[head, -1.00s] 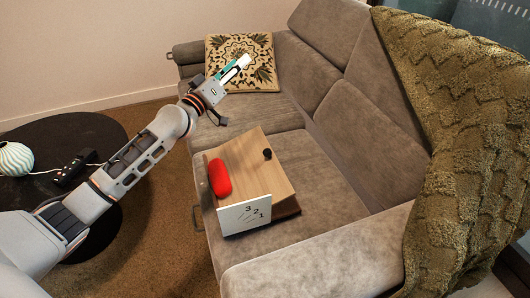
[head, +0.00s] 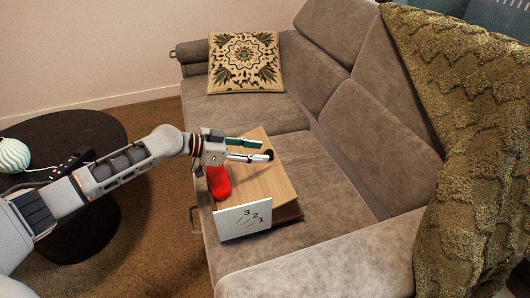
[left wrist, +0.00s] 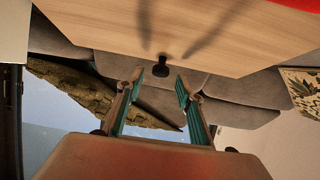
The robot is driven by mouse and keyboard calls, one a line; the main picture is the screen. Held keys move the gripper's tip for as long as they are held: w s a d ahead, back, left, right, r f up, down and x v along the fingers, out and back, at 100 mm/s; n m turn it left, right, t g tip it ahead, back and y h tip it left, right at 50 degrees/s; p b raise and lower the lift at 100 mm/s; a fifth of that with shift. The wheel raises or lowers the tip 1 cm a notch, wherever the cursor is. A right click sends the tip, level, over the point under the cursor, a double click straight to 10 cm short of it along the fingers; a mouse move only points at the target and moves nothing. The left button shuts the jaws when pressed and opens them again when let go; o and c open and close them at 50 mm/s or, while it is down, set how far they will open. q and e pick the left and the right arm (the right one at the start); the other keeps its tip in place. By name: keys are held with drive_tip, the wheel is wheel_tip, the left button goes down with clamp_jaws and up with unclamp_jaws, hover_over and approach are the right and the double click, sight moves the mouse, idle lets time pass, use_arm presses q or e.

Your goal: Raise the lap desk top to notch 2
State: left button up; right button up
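The lap desk has a light wooden top (head: 264,185) and sits on the sofa seat. A white side plate (head: 243,221) at its near end carries the numbers 3, 2 and 1 with slanted marks. I cannot tell which notch the top rests at. A small black knob (head: 269,154) stands at the top's far right; it also shows in the left wrist view (left wrist: 162,67). My left gripper (head: 258,150) is open over the top, its fingers apart. In the left wrist view, the knob lies just beyond and between the fingertips (left wrist: 160,78). My right gripper is out of view.
A red case (head: 219,184) lies on the wooden top, partly under my left wrist. A patterned cushion (head: 245,62) and a green-brown throw (head: 465,150) are on the sofa (head: 345,190). A dark round table (head: 85,240) stands at left.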

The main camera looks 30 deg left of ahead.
sight(268, 153)
use_arm(q)
drive_tip(key=shift+x, duration=1.5)
drive_tip(key=shift+r, duration=0.1)
drive_tip(key=shift+c, duration=0.4)
clamp_jaws()
drive_tip(key=shift+d, duration=0.1)
